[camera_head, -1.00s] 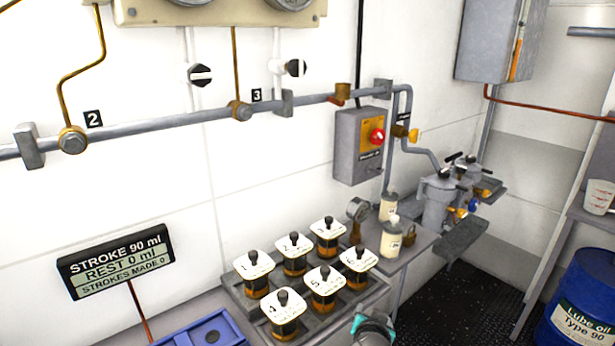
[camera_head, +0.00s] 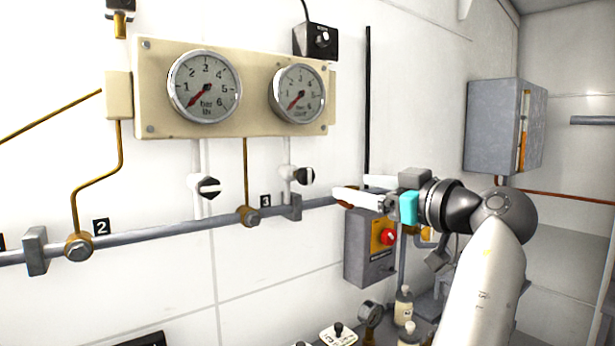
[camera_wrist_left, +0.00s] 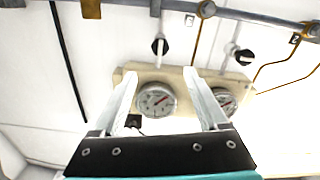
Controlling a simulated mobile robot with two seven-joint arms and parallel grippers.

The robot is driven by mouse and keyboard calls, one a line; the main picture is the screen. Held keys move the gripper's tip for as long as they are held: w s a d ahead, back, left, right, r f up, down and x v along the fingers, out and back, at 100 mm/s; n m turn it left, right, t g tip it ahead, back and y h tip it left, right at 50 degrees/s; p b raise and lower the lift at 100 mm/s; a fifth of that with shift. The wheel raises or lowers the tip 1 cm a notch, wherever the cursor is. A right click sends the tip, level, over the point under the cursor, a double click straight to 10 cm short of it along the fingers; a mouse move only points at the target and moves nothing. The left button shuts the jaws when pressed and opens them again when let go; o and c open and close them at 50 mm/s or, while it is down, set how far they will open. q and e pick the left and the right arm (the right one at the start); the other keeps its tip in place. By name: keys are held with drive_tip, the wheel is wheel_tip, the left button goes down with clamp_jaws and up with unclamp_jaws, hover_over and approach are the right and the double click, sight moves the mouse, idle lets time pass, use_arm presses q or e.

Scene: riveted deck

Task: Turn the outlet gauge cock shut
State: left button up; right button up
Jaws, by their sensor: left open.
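The outlet gauge cock (camera_head: 304,176) is a round black knob with a white bar, below the right-hand gauge (camera_head: 297,93). Its bar looks upright; the similar cock (camera_head: 209,188) under the "IN" gauge (camera_head: 205,87) has its bar level. My left gripper (camera_head: 350,186) is open and empty, to the right of the outlet cock and apart from it, its white fingers pointing left. In the left wrist view, turned upside down, the outlet cock (camera_wrist_left: 160,46) shows beyond the open fingertips (camera_wrist_left: 160,73). My right gripper is not in view.
A grey pipe (camera_head: 150,237) runs along the wall below the cocks, with brass fittings. A grey switch box (camera_head: 370,250) with a red knob sits below my gripper. A small black box (camera_head: 316,40) is above the gauges. The wall between the cocks and gripper is clear.

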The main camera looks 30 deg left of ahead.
sight(309, 176)
use_arm(q)
drive_tip(key=p+x, duration=0.4)
drive_tip(key=x, duration=0.9)
drive_tip(key=shift+a+r, duration=0.15)
drive_tip(key=shift+a, duration=0.2)
drive_tip(key=shift+x, duration=0.8)
drive_tip(key=shift+d, duration=0.1)
drive_tip(key=shift+c, duration=0.2)
clamp_jaws()
